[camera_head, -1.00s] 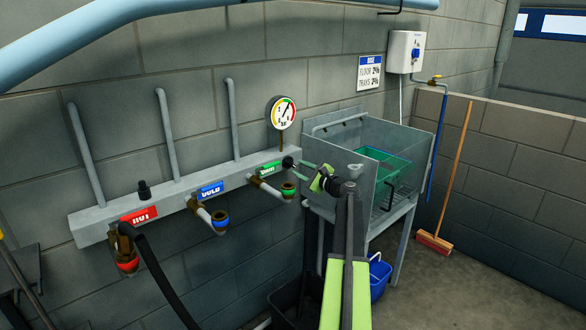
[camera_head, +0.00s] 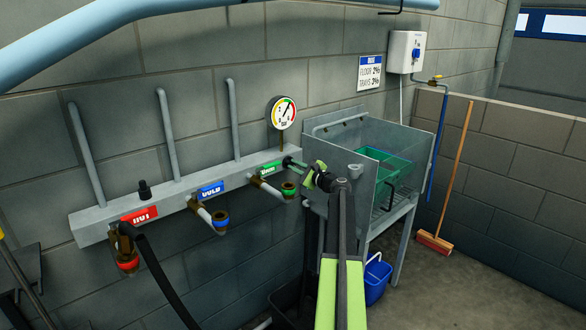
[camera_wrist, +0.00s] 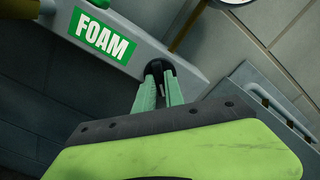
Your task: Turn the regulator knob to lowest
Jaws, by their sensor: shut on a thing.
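The black regulator knob (camera_wrist: 156,68) sits on the end of the grey manifold, beside the green FOAM label (camera_wrist: 101,36). My gripper (camera_wrist: 158,76) has its two green fingers shut on the knob, one on each side, in the wrist view. In the head view my gripper (camera_head: 289,161) reaches the right end of the manifold, and its fingers hide much of the knob. The round pressure gauge (camera_head: 284,112) stands on a stem above that end. Its black needle points up and to the right, near the red part of the dial.
The manifold (camera_head: 160,199) also carries the HOT label (camera_head: 139,214), a blue label (camera_head: 210,189) and brass outlets with coloured rings. A black hose (camera_head: 158,272) hangs at the left. A metal sink (camera_head: 348,190) with a green crate (camera_head: 385,166) stands close at the right.

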